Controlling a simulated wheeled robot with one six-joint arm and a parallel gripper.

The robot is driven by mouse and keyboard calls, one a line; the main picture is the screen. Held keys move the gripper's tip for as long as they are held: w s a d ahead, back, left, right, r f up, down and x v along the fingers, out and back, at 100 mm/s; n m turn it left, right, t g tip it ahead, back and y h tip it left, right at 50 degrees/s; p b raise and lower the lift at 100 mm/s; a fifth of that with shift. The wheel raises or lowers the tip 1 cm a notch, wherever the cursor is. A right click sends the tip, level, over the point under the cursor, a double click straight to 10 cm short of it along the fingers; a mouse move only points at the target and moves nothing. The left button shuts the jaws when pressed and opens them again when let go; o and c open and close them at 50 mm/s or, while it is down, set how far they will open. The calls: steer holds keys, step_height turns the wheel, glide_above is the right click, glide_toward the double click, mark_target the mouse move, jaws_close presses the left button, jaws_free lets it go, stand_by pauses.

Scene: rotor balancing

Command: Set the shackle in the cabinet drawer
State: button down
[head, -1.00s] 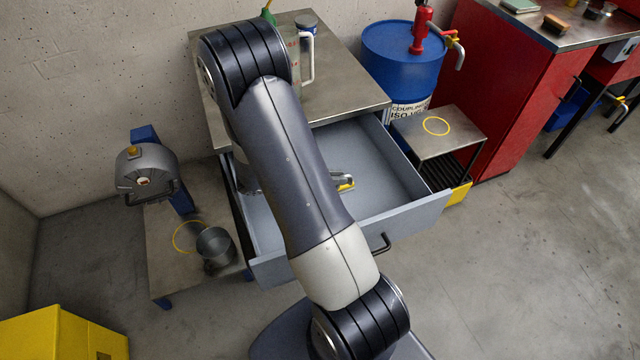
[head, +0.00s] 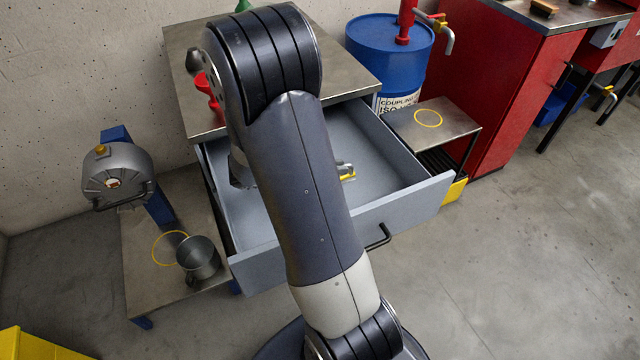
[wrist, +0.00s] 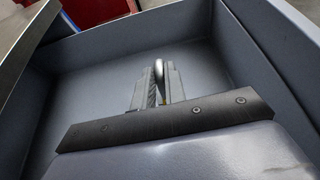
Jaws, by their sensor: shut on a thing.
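The cabinet drawer (head: 425,203) is pulled open below the metal cabinet top, and its grey floor also shows in the wrist view (wrist: 95,88). My gripper (wrist: 158,84) is shut on the shackle (wrist: 160,66), whose rounded metal bow stands out between and beyond the fingers. The wrist view looks down into the drawer, with its walls around the shackle. In the head view my arm hides the gripper. A small silver and yellow piece (head: 346,171) shows beside the arm, over the drawer; I cannot tell if it touches the floor.
The cabinet top (head: 345,80) overhangs the drawer's back. A blue drum (head: 385,55) and a low side table (head: 440,130) stand to the right. A grey pot (head: 198,262) stands on a low bench (head: 145,225) to the left. The drawer floor in view looks clear.

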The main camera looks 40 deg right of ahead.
step_height(320, 180, down, 8)
steer(key=shift+r+b, duration=0.25)
steer(key=shift+b, duration=0.35)
steer(key=shift+f, duration=0.1)
steer(key=c, duration=1.5)
jaws_free()
steer(key=shift+o, duration=0.2)
steer(key=shift+r, duration=0.2)
steer(key=p+v, duration=0.1)
steer(key=v, duration=1.1)
